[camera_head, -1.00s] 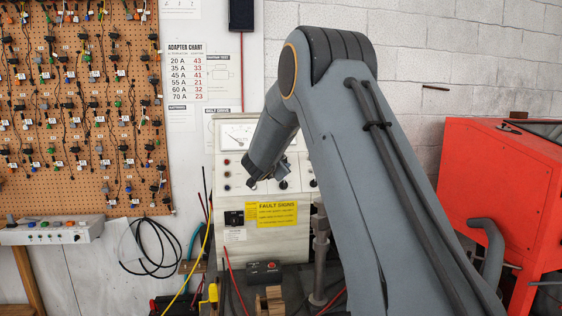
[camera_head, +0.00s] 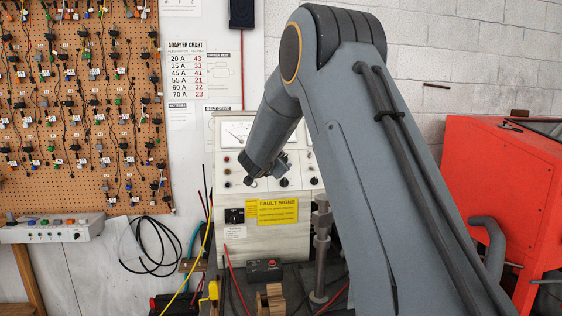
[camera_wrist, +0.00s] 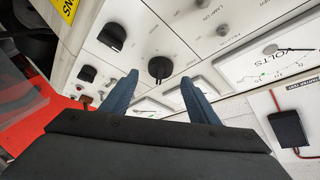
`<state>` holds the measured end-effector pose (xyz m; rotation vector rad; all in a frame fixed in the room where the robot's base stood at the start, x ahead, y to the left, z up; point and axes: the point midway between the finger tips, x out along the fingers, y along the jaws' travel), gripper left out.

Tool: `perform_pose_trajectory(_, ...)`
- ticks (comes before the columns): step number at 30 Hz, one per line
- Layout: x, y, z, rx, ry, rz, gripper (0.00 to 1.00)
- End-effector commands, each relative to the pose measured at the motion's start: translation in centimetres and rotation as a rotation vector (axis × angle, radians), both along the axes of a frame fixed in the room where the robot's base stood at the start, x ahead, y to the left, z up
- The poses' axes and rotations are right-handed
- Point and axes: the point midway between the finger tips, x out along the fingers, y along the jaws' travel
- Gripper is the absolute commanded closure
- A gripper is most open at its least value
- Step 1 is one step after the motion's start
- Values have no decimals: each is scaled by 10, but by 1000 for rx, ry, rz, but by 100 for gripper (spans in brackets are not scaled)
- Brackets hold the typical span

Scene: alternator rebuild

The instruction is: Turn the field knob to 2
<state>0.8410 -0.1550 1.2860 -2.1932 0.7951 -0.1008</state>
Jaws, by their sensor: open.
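The tester's white panel (camera_head: 265,160) carries several black knobs. In the wrist view, a round black knob (camera_wrist: 160,68) stands between and just beyond the two blue fingertips of my gripper (camera_wrist: 159,79). My gripper is open and I see no contact with the knob. Another black knob (camera_wrist: 112,36) is up and left of it, and a third black knob (camera_wrist: 87,73) is further left. Their labels are too small to read surely, so I cannot tell which is the field knob. In the head view, my forearm hides part of the panel and my fingers are hard to make out.
A volts meter (camera_wrist: 270,50) is on the panel to the right in the wrist view. A yellow fault signs label (camera_head: 271,211) is low on the panel. A red cabinet (camera_head: 500,190) stands right, and a pegboard of cables (camera_head: 80,100) hangs left.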

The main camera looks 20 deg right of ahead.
Motion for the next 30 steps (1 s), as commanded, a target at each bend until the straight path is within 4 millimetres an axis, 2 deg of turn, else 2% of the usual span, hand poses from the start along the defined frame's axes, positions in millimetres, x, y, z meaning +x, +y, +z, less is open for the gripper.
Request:
perform_pose_trajectory(6, -26, 20, 5, 0, -1, 2, 45)
perform_pose_trajectory(12, -40, 29, 9, 0, -1, 1, 45)
perform_pose_trajectory(30, -43, 31, 9, -2, 3, 5, 45)
